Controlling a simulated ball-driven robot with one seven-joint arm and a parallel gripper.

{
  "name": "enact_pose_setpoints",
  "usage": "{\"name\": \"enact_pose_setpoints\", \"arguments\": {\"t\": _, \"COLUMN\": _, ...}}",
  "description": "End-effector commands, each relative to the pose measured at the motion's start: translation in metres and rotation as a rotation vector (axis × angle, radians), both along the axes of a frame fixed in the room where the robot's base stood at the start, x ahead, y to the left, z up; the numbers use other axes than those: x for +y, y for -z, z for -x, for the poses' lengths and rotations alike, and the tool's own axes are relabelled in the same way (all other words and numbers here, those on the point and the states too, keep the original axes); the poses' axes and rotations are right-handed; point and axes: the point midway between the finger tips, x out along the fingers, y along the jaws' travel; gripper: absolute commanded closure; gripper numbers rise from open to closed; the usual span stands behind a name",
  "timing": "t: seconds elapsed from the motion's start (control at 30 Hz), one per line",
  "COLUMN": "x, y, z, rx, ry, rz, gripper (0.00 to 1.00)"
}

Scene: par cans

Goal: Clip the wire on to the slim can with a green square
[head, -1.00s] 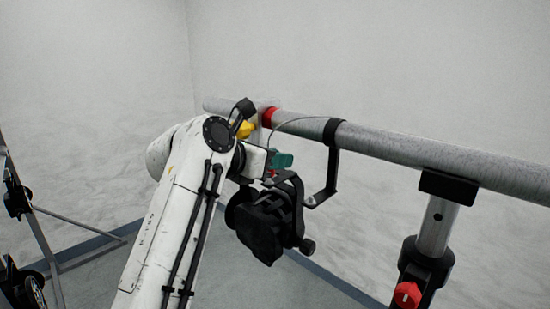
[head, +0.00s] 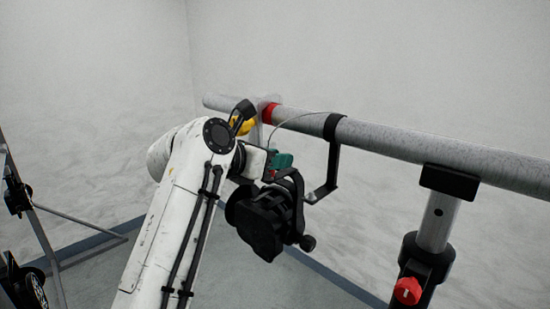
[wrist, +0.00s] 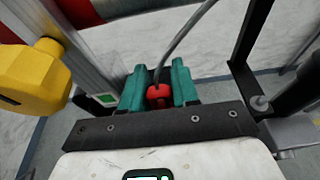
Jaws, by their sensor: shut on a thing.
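My gripper (head: 283,161) has teal fingers, also seen in the wrist view (wrist: 160,88). They are shut on the red clip (wrist: 158,92) at the end of a thin grey wire (wrist: 185,48). In the head view the wire (head: 300,115) arches up to the bar near a black bracket. A small green square (wrist: 109,99) on a white label shows just left of the fingers, on a pale metal upright (wrist: 95,62). My gripper is beside this upright; I cannot tell whether they touch. The slim can's body cannot be made out.
A speckled grey bar (head: 430,161) with a red band (head: 267,112) crosses above my gripper. A yellow knob (wrist: 32,75) is close at left. A black bracket (head: 331,165) hangs at right. The stand (head: 435,235) with a red knob (head: 407,290) is farther right.

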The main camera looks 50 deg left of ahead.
Motion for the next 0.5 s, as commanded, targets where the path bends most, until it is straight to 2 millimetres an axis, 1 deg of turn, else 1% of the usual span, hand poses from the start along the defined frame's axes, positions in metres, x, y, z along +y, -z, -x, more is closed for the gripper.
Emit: {"name": "enact_pose_setpoints", "arguments": {"t": 0.5, "x": 0.0000, "y": 0.0044, "z": 0.0000, "rx": 0.000, "ry": 0.000, "rz": 0.000, "gripper": 1.00}}
